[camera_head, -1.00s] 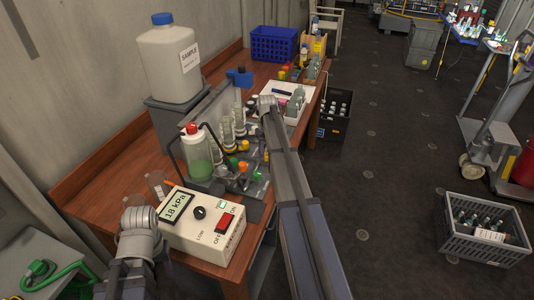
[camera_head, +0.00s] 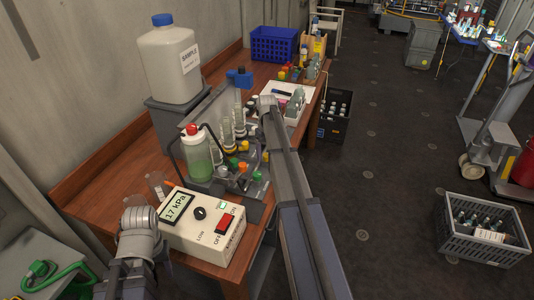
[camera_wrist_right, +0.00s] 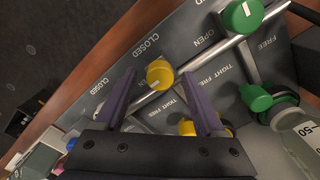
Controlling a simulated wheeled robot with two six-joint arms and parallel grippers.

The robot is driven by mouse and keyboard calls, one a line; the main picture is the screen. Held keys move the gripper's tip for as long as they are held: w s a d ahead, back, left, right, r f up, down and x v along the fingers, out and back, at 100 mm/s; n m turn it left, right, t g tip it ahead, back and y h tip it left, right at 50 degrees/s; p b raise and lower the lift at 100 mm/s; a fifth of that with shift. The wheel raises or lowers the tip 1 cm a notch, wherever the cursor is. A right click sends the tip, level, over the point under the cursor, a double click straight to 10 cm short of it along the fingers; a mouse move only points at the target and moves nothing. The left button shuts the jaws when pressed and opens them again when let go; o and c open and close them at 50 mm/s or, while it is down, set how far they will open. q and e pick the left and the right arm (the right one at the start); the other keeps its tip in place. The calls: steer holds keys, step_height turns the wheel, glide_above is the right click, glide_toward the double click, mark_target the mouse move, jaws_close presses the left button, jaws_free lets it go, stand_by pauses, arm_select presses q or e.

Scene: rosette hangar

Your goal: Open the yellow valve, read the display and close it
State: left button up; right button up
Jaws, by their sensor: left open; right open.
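The yellow valve knob (camera_wrist_right: 160,74) sits on a grey panel with CLOSED and OPEN lettering in the right wrist view. My right gripper (camera_wrist_right: 160,77) is open, with one purple finger on each side of this knob. I cannot tell whether the fingers touch it, nor which label its white mark points to. The display (camera_head: 176,207) on the white box reads 17 kPa. The end of my left arm shows beside that box, but its fingers are not visible.
A green valve knob (camera_wrist_right: 242,15) and a lower yellow part (camera_wrist_right: 187,128) are close to my right fingers. A red-capped bottle of green liquid (camera_head: 197,160) stands beside the valves. A large white canister (camera_head: 168,60) stands behind.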

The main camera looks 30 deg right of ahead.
mark_target(267, 155)
step_height(267, 155, up, 8)
steer(key=p, duration=0.7)
steer(key=shift+f, duration=0.25)
arm_select(q)
step_height(267, 155, up, 8)
steer(key=shift+f, duration=0.25)
steer(key=shift+s+f, duration=0.1)
arm_select(e)
steer(key=shift+s+f, duration=0.15)
